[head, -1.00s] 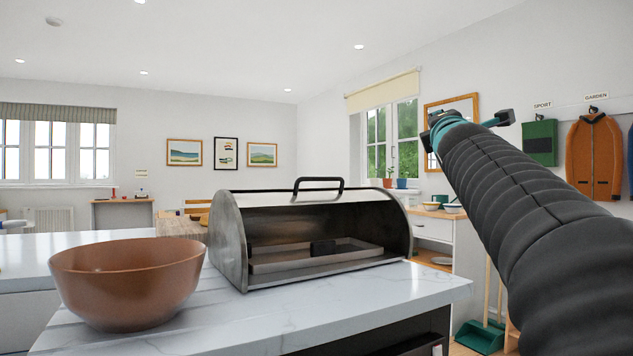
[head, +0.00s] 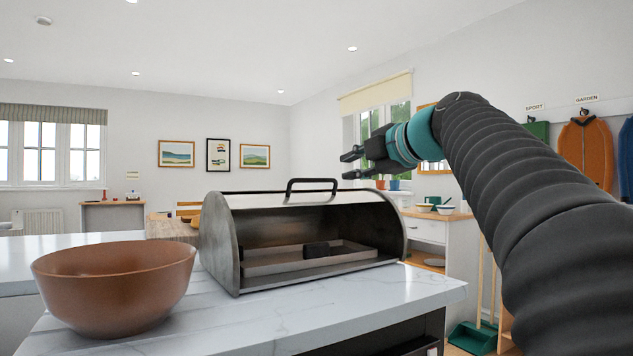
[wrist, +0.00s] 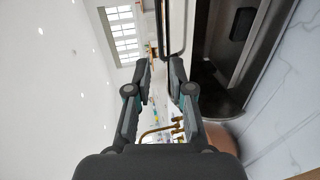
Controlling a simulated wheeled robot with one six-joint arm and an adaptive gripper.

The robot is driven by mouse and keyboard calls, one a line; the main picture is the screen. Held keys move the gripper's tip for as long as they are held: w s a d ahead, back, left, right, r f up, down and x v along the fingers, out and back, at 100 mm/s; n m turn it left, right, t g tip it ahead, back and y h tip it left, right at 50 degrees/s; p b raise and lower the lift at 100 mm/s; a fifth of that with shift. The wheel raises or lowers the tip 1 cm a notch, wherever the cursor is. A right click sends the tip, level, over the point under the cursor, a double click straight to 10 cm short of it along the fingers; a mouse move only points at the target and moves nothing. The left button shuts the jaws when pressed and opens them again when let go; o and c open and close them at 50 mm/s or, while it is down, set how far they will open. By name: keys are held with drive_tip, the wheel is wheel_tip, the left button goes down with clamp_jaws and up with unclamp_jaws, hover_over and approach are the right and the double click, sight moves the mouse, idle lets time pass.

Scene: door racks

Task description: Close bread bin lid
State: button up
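The bread bin (head: 222,240) stands on the marble counter, its front open and its lid rolled up. The black lid handle (head: 312,182) sticks up at the top front. Inside are a tray (head: 350,251) and a small dark block (head: 316,249). My gripper (head: 347,166) is above and right of the handle in the head view, fingers pointing left, apart and empty. In the wrist view, my gripper (wrist: 160,68) has a gap between its fingertips, with the handle (wrist: 178,50) beyond them and the bin's dark inside (wrist: 222,50) to the right.
A brown bowl (head: 115,285) stands left of the bin on the counter (head: 385,300), close to its side. A strip of counter in front of the bin is clear. A white cabinet (head: 428,231) with bowls stands behind at the right.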

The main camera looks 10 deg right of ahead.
sight(316, 180)
drive_tip(key=p+x, duration=0.3)
drive_tip(key=x, duration=1.1)
drive_tip(key=shift+d, duration=0.1)
clamp_jaws()
